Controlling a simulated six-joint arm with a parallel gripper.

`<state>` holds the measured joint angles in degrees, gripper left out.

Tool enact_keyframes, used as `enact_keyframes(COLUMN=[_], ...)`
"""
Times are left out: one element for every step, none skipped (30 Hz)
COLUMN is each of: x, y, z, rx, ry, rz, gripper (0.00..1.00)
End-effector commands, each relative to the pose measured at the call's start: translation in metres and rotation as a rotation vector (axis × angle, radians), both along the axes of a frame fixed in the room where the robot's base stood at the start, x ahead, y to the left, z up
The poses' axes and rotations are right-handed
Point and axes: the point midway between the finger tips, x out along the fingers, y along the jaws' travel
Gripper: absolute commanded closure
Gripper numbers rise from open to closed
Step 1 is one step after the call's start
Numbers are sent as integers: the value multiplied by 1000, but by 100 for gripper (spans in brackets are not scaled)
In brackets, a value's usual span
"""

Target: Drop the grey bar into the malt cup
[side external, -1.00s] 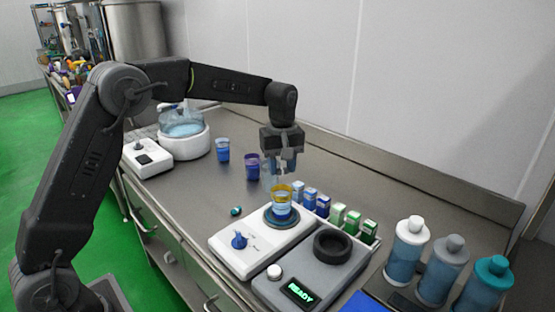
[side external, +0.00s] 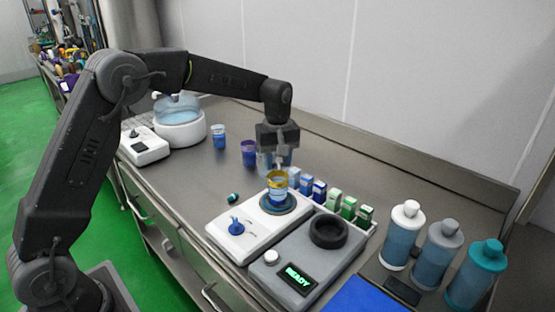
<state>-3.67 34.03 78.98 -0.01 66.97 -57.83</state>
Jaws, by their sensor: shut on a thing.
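A cup with a yellow rim and blue lower part (side external: 277,189) stands upright on the round dark plate of a white machine; it is likely the malt cup, but I cannot read a label. My gripper (side external: 281,166) points down just above this cup's mouth. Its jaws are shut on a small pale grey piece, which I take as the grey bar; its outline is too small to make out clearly. A clear cup (side external: 264,164) stands behind, partly hidden by my gripper.
Purple (side external: 249,153) and blue (side external: 219,137) cups stand behind left. Several small blue and green boxes (side external: 333,200) line the right side. A grey device (side external: 300,262) reads READY. Three bottles (side external: 403,235) stand at right. The counter's left middle is mostly clear.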

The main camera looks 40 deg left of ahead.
Motion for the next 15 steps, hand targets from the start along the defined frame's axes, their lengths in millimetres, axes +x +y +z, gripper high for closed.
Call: enact_keyframes(x=[0,0,0,0,0,0,0,0,0,0,0,0,0,0,0], y=[0,0,0,0,0,0,0,0,0,0,0,0,0,0,0], z=[0,0,0,0,0,0,0,0,0,0,0,0,0,0,0], rx=[0,0,0,0,0,0,0,0,0,0,0,0,0,0,0], ry=[0,0,0,0,0,0,0,0,0,0,0,0,0,0,0], rz=[0,0,0,0,0,0,0,0,0,0,0,0,0,0,0], gripper=[62,59,55,53,50,46,43,40,36,33,33,33,33,33,33])
